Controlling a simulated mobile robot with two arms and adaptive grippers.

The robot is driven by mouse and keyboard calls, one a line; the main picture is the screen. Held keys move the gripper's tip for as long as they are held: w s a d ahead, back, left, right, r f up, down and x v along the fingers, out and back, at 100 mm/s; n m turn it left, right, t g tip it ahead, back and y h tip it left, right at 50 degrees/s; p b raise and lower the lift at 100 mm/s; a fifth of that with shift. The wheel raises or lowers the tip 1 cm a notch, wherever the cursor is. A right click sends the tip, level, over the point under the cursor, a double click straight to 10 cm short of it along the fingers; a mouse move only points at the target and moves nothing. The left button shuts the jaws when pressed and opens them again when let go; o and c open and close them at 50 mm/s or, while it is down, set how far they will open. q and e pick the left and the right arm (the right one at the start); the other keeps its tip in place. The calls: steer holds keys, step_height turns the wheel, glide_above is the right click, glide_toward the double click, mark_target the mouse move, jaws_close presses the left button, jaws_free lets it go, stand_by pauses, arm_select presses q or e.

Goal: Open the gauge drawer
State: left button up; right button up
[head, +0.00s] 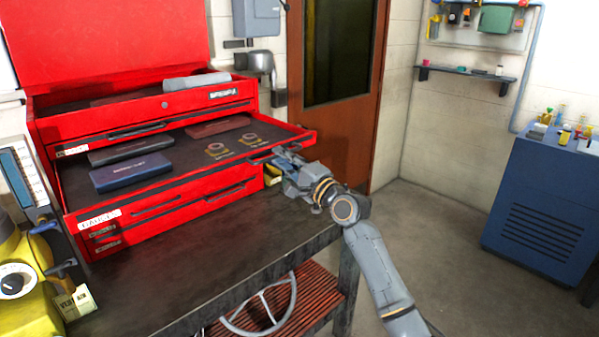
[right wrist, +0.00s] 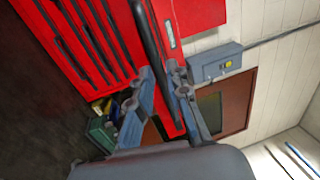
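The red tool chest (head: 120,125) stands on the workbench at the left. A wide drawer (head: 190,172) is pulled out and shows its inside; a label reading something like "GAUGES" (head: 100,218) is on the front, at the left. Blue cases (head: 130,172), a dark red case (head: 217,127) and two small ring-shaped gauges (head: 215,151) lie in it. My right gripper (head: 283,163) is at the right end of the drawer front. In the right wrist view its fingers (right wrist: 165,82) are close on either side of the dark handle bar (right wrist: 150,35), apparently gripping it. My left gripper is not in view.
The dark bench top (head: 190,262) is clear in front of the chest. A yellow machine (head: 20,290) stands at the near left. A handwheel (head: 265,310) is on the slatted shelf below. A blue cabinet (head: 540,195) stands right, with open floor (head: 440,240) before it.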

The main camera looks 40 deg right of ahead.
steer(key=v, duration=1)
step_height(320, 180, down, 27)
steer(key=w+d+n+g+h, duration=0.1)
steer(key=n+g+h, duration=0.1)
steer(key=g, duration=0.3)
steer(key=s+a+f+n+g, duration=0.25)
steer(key=s+f, duration=0.25)
steer(key=f, duration=0.7)
steer(key=s+a+f+n+g, duration=0.2)
steer(key=s+f+g, duration=0.15)
steer(key=f, duration=0.75)
steer(key=s+a+f+n+g, duration=0.2)
steer(key=s+a+f+n, duration=0.15)
steer(key=s+f, duration=0.5)
steer(key=s+a+f+n+g, duration=0.2)
steer(key=s+a+f, duration=0.3)
steer(key=s+f, duration=0.35)
steer(key=s+a+f+n+g, duration=0.1)
steer(key=s+a+f+n, duration=0.1)
steer(key=s, duration=0.5)
steer(key=s+a+f+n+g, duration=0.1)
steer(key=s+a+f+n, duration=0.2)
steer(key=s, duration=0.5)
steer(key=s+a+f+n+g, duration=0.2)
steer(key=s+a+f, duration=0.1)
steer(key=s, duration=0.5)
steer(key=shift+n+y, duration=0.3)
steer(key=shift+n, duration=0.1)
